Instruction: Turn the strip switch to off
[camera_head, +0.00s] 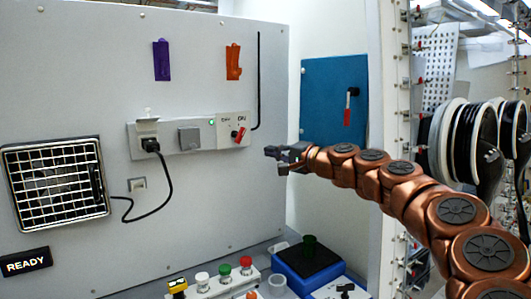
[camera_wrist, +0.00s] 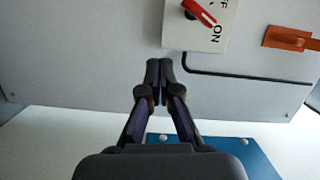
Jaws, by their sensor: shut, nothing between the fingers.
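The white power strip (camera_head: 215,145) is fixed to the grey wall panel. At its right end is the strip switch (camera_head: 239,134), a red lever on a dark pivot. The label OFF is on the left above it and ON on the right; the lever leans toward ON. The red lever also shows at the top of the wrist view (camera_wrist: 201,13), its tip beside the ON mark. My gripper (camera_head: 270,151) is shut and empty, to the right of and slightly below the switch, apart from it. Its fingertips (camera_wrist: 159,68) show together in the wrist view.
A black plug (camera_head: 150,145) with its cable sits at the strip's left. Purple (camera_head: 162,60) and orange (camera_head: 233,62) tags hang above. A blue box (camera_head: 334,100) with a red-handled lever is at the right. Coloured buttons (camera_head: 225,271) and a blue tray (camera_head: 289,285) stand below.

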